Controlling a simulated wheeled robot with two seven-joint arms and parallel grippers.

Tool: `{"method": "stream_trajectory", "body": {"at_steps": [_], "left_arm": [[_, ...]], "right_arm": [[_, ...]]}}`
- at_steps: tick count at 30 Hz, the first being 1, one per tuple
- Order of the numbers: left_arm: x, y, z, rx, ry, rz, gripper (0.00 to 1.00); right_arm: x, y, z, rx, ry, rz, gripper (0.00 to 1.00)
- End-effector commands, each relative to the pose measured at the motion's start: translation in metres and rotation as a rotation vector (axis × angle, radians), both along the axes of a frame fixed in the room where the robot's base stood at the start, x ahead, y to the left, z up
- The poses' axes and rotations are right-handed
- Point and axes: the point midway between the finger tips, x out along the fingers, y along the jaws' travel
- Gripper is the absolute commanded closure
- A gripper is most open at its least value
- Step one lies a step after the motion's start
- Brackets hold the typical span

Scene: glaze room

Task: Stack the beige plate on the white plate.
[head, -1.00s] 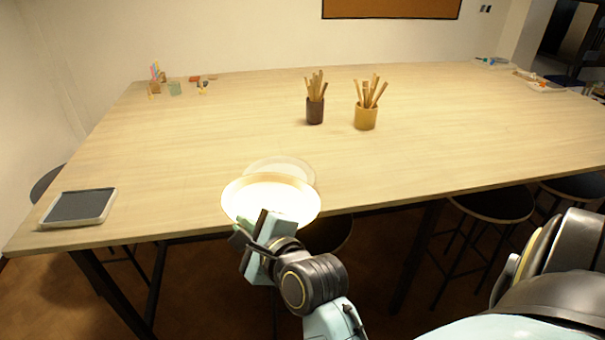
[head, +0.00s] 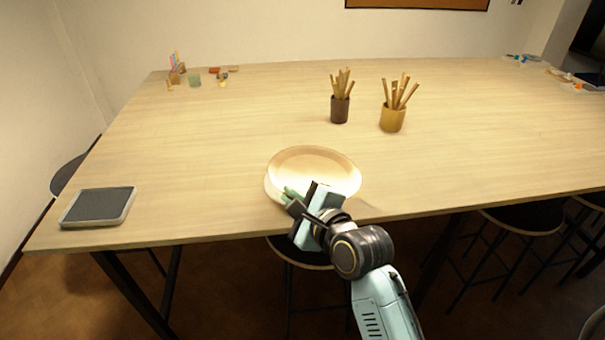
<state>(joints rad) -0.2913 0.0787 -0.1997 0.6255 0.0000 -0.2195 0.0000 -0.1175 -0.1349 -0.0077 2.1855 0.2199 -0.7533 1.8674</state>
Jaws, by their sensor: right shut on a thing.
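The beige plate (head: 313,160) is over the white plate near the table's front edge, roughly level. My right gripper (head: 303,197) is shut on the beige plate's near rim. The white plate (head: 269,190) is mostly hidden under it; only a pale edge shows at the lower left. I cannot tell whether the beige plate touches the white plate or is held just above it. My left gripper is not in view.
A grey tray-like slab (head: 98,206) lies at the table's front left. A dark cup of sticks (head: 340,108) and a yellow cup of sticks (head: 392,119) stand behind the plates. Stools (head: 524,217) stand under the front edge. The wooden table (head: 200,150) is clear around the plates.

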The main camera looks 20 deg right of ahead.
Motion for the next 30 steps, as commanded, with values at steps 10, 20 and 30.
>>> {"method": "stream_trajectory", "body": {"at_steps": [10, 20, 30], "left_arm": [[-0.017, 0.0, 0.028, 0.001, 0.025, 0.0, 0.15], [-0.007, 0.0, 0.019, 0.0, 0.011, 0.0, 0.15], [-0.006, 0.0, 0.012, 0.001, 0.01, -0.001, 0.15]], "right_arm": [[0.054, -0.013, 0.02, -0.093, 0.006, 0.152, 1.0], [0.057, -0.016, -0.033, -0.1, 0.013, 0.16, 1.0], [0.058, -0.016, -0.072, -0.098, 0.012, 0.16, 1.0]]}}
